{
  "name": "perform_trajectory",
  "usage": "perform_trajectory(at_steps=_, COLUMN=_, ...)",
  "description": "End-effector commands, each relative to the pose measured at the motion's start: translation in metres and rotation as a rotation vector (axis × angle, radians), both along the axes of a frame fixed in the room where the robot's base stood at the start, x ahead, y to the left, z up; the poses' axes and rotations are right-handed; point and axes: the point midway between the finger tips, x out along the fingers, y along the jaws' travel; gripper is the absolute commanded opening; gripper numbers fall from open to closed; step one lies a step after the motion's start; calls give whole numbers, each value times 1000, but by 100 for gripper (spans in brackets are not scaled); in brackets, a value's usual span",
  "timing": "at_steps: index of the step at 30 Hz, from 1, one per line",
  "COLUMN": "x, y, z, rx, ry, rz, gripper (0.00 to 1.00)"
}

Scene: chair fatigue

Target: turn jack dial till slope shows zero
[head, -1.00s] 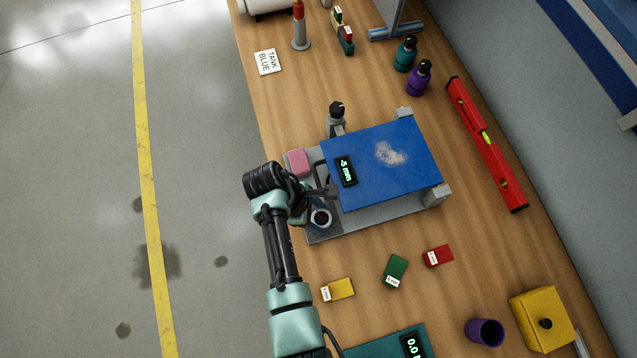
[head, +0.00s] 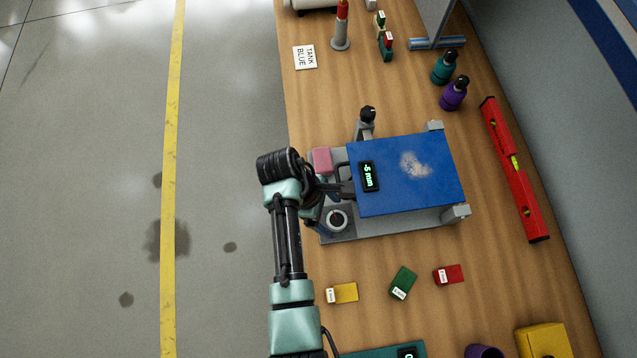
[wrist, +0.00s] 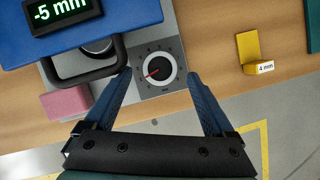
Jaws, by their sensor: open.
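The jack dial (wrist: 159,70) is a round black knob with a red pointer on a grey plate with tick marks. Its pale ring also shows in the head view (head: 337,220). The pointer aims to the lower left in the wrist view. My gripper (wrist: 160,77) is open, with one blue finger to each side of the dial in that view; contact cannot be told. In the head view my gripper (head: 318,192) is partly hidden at the platform's left edge. The slope display (head: 369,176) on the blue platform (head: 405,195) reads -5 mm.
A black loop handle (wrist: 118,62) and a pink block (wrist: 66,103) are left of the dial in the wrist view. Yellow (head: 342,293), green (head: 403,283) and red (head: 448,275) blocks lie nearby. A red level (head: 515,170) lies at the right.

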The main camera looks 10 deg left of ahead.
Motion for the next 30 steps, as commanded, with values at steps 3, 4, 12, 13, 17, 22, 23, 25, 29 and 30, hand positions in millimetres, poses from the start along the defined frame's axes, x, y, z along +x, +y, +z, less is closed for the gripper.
perform_trajectory(at_steps=3, x=1, y=11, z=25, rx=2, ry=-6, rz=2, gripper=89)
perform_trajectory(at_steps=4, x=2, y=14, z=31, rx=2, ry=-7, rz=3, gripper=89)
perform_trajectory(at_steps=12, x=2, y=33, z=79, rx=1, ry=-2, rz=2, gripper=89)
perform_trajectory(at_steps=13, x=2, y=34, z=82, rx=1, ry=-2, rz=2, gripper=89)
perform_trajectory(at_steps=17, x=2, y=38, z=91, rx=0, ry=-1, rz=2, gripper=89)
perform_trajectory(at_steps=22, x=1, y=39, z=93, rx=0, ry=1, rz=1, gripper=89)
perform_trajectory(at_steps=23, x=1, y=39, z=93, rx=0, ry=1, rz=1, gripper=89)
perform_trajectory(at_steps=25, x=1, y=39, z=93, rx=0, ry=1, rz=1, gripper=89)
perform_trajectory(at_steps=29, x=5, y=41, z=92, rx=10, ry=-2, rz=9, gripper=89)
perform_trajectory(at_steps=30, x=9, y=46, z=91, rx=28, ry=-5, rz=24, gripper=89)
